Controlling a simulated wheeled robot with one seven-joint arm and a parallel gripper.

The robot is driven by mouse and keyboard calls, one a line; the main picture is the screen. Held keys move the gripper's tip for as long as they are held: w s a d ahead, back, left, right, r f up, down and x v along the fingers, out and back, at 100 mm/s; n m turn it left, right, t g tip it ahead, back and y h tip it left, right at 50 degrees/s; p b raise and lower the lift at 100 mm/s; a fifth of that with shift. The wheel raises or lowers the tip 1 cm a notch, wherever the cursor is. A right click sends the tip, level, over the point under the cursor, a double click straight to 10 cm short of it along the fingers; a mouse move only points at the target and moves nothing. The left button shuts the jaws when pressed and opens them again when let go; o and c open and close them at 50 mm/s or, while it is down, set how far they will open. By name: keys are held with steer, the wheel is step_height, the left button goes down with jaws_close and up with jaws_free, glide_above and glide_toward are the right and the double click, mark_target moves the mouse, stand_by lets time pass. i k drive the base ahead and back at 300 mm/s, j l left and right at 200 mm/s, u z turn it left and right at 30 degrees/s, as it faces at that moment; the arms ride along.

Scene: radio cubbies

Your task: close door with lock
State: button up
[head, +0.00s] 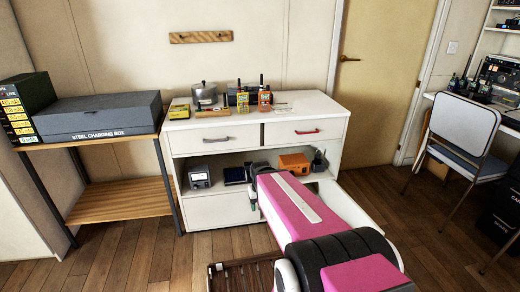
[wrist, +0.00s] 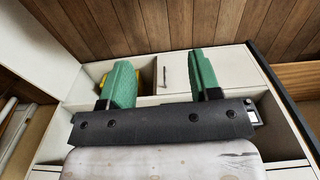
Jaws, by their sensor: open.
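A white cabinet (head: 228,134) stands against the wall, with two top drawers, an open shelf and a lower section. In the wrist view, a white panel (wrist: 36,48) stands out at the left beside an open lower compartment; it looks like a swung-open door. In the head view my arm hides most of that side. A closed white front (wrist: 220,68) with a small handle lies beside the compartment. I cannot make out a lock. My gripper (head: 252,186) is open and empty in front of the cabinet; its green fingers show apart in the wrist view (wrist: 157,82).
A yellow item (wrist: 138,78) is partly visible in the open compartment. A wooden rack (head: 125,200) with a grey box (head: 100,113) stands left of the cabinet. A beige room door (head: 380,85) is shut behind; a chair (head: 460,130) stands right. A slatted item (head: 240,275) is low in front.

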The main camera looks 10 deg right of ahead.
mark_target(339, 202)
steer(key=l+z, duration=0.1)
steer(key=z, duration=0.35)
steer(key=i+l+z, duration=0.1)
steer(key=z, duration=0.8)
steer(key=i+l, duration=0.05)
